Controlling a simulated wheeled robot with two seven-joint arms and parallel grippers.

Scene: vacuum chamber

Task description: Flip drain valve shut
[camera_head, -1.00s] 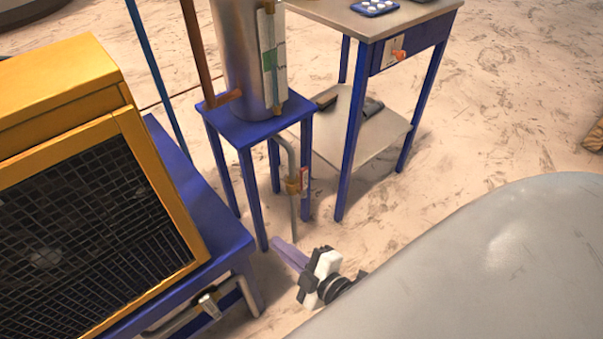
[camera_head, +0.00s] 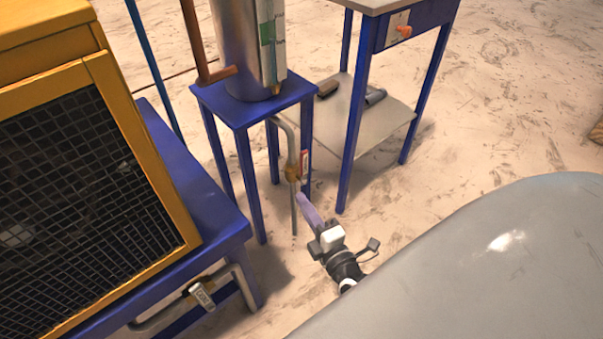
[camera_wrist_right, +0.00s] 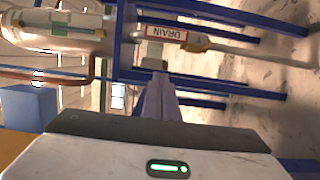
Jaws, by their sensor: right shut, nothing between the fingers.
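The drain valve (camera_head: 292,173) is a small brass-coloured body on a grey pipe that bends down from under the metal tank. In the right wrist view the brass valve (camera_wrist_right: 196,42) lies sideways beside a tag reading DRAIN (camera_wrist_right: 166,32). Its lever position is too small to make out. My right gripper (camera_head: 303,200) is shut and empty, its purple fingers pointing up at the pipe just below the valve. In the right wrist view the closed fingers (camera_wrist_right: 160,84) appear below the tag; I cannot tell whether they touch anything. My left gripper is out of view.
The metal tank (camera_head: 250,50) stands on a blue stand (camera_head: 241,109) whose legs flank the pipe. A blue-framed table (camera_head: 352,120) with a lower shelf is to the right. A yellow-framed grille unit (camera_head: 90,170) on a blue base is at left, with another pipe and grey-tagged fitting (camera_head: 203,297).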

